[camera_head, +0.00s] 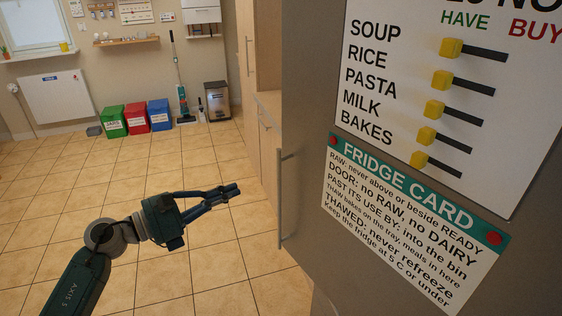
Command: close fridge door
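The grey fridge door (309,165) fills the right side of the view, with its outer face towards me. A long upright bar handle (284,200) runs near its left edge. The inside of the fridge is hidden, and I cannot tell how far the door stands open. My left gripper (236,189) is to the left of the handle, apart from it, with its fingers pointing right towards the door. Its fingertips look together, with nothing between them. My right gripper is not in view.
A shopping board (400,150) with yellow sliders and a fridge card (405,225) are on the door. Wooden cabinets (267,140) stand behind it. Green, red and blue bins (134,118), a vacuum (181,95) and a metal bin (217,101) line the far wall. The tiled floor (60,215) at left is clear.

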